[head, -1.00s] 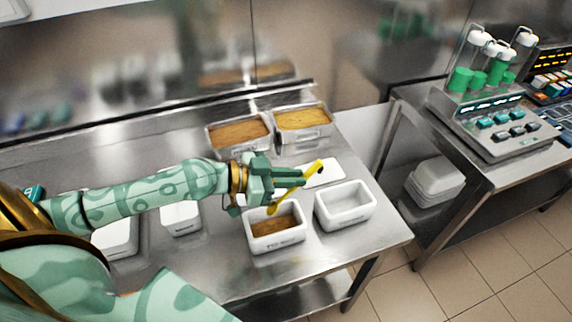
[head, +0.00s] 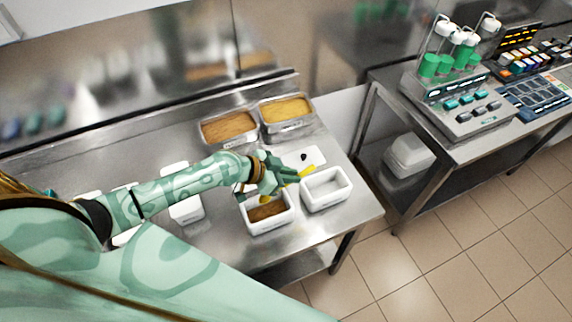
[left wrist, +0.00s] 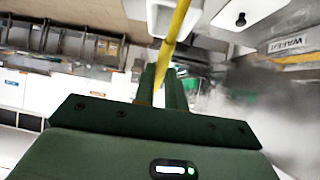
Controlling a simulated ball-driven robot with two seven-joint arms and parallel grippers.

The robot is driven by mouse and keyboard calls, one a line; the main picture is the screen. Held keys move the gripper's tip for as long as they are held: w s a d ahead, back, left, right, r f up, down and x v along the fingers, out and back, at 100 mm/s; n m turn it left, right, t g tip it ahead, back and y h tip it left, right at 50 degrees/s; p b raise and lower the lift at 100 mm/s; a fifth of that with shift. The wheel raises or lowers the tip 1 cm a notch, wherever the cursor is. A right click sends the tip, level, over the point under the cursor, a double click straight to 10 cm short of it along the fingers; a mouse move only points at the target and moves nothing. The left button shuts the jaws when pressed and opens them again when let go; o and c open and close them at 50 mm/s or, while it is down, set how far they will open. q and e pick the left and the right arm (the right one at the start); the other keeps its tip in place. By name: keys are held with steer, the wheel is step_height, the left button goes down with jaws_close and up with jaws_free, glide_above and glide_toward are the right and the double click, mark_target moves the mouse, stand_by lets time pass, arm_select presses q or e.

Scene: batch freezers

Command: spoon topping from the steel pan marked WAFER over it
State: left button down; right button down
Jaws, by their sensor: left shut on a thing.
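My left gripper (head: 282,181) is shut on a yellow spoon (head: 305,172). The spoon also shows in the left wrist view (left wrist: 178,25), running out from between the fingers. The gripper is above the back edge of a white tub (head: 268,213) with brown contents. Two steel pans stand behind it: one with a brown filling (head: 228,127) and one with a yellow filling (head: 288,109). In the left wrist view a pan label reads WAFER (left wrist: 287,43), with a yellow strip beside it. The head view labels are too small to read. My right gripper is not in view.
An empty white tub (head: 326,189) stands to the right of the filled one. A white lid with a black knob (head: 304,157) lies between tubs and pans. More white containers (head: 186,207) are at the left. A machine table (head: 440,150) stands across a gap.

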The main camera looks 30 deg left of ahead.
mark_target(299, 174)
arm_select(q)
steer(key=w+d+f+g+y+p, duration=0.1)
steer(key=p, duration=0.3)
steer(key=shift+w+d+g+y+p, duration=0.15)
steer(key=shift+d+g+y+p, duration=0.05)
steer(key=shift+g+y+p, duration=0.2)
steer(key=shift+w+d+f+g+y+p, duration=0.25)
steer(key=shift+f+g+y+p, duration=0.15)
steer(key=shift+p, duration=0.2)
steer(key=shift+w+d+f+g+y+p, duration=0.2)
steer(key=shift+f+g+y+p, duration=0.1)
steer(key=shift+g+y+p, duration=0.25)
steer(key=shift+r, duration=0.3)
steer(key=shift+s+a+r+p, duration=0.15)
steer(key=shift+r+p, duration=0.15)
steer(key=shift+p, duration=0.25)
